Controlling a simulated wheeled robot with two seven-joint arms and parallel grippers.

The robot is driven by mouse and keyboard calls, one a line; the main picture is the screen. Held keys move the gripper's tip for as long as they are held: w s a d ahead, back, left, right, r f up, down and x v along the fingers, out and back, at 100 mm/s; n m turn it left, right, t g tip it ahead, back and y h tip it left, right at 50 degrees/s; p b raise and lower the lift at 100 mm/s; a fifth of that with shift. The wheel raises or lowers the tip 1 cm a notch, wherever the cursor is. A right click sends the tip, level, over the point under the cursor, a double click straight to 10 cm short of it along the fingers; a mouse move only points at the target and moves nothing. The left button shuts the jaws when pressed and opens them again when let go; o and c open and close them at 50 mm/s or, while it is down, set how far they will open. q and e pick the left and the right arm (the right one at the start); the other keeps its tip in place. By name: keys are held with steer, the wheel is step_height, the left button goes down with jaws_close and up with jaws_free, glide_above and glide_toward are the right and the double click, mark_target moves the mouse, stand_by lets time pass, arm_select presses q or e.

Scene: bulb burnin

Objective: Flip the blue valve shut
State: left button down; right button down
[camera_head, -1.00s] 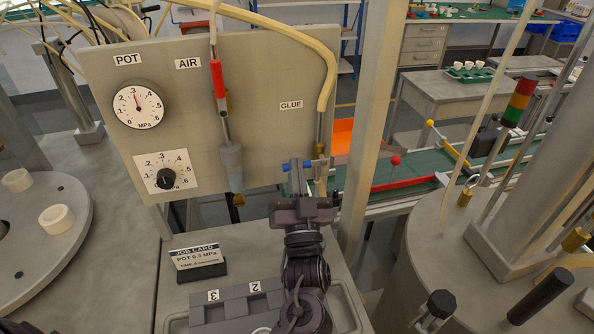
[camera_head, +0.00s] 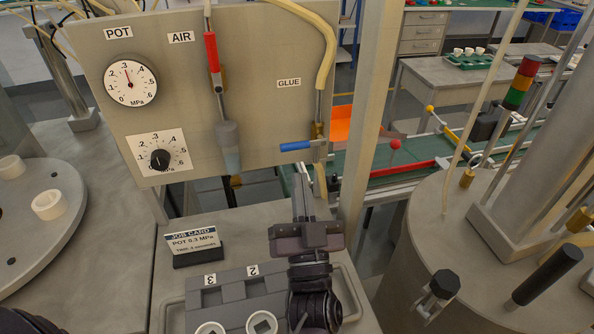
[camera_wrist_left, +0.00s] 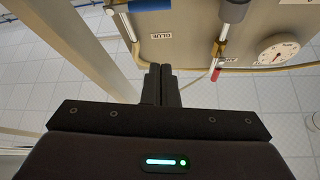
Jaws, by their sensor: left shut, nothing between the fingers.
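The blue valve handle (camera_head: 295,146) sticks out to the left, level, from the vertical GLUE pipe at the panel's lower right. It lies crosswise to that pipe. My left gripper (camera_head: 301,180) is shut and empty, pointing up toward the panel with its fingertips a little below the handle and apart from it. In the left wrist view, the blue handle (camera_wrist_left: 150,4) shows at the top edge, beyond the closed fingertips (camera_wrist_left: 160,70). My right gripper is not in view.
The panel (camera_head: 265,120) also carries a red handle (camera_head: 212,52) on the AIR line, a pressure gauge (camera_head: 130,83) and a black knob (camera_head: 160,160). A job card (camera_head: 193,240) and a numbered grey block (camera_head: 235,298) stand below. A post (camera_head: 372,110) rises right of the valve.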

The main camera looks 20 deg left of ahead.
arm_select(q)
steer(key=shift+s+d, duration=0.45)
steer(key=shift+s, duration=0.45)
steer(key=shift+s+d, duration=0.4)
steer(key=shift+s, duration=0.45)
